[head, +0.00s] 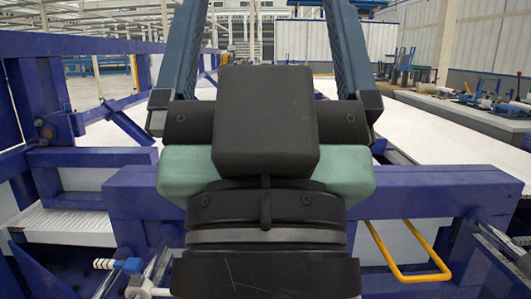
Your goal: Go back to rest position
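My gripper (268,12) fills the middle of the head view, seen from behind its black body. Its two blue-grey fingers stand wide apart and point away, up past the top edge of the picture. I see nothing held between the parts of the fingers that show. The fingertips are cut off by the top edge. No pipe clearly belonging to a stack shows, and my gripper hides the middle of the scene.
A blue steel frame (440,192) crosses close in front, with a yellow handle (428,277) at right and a blue-handled valve (128,265) at lower left. Blue rails (80,45) run along the left. A white surface (440,150) lies beyond. A workbench (470,112) with tools stands right.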

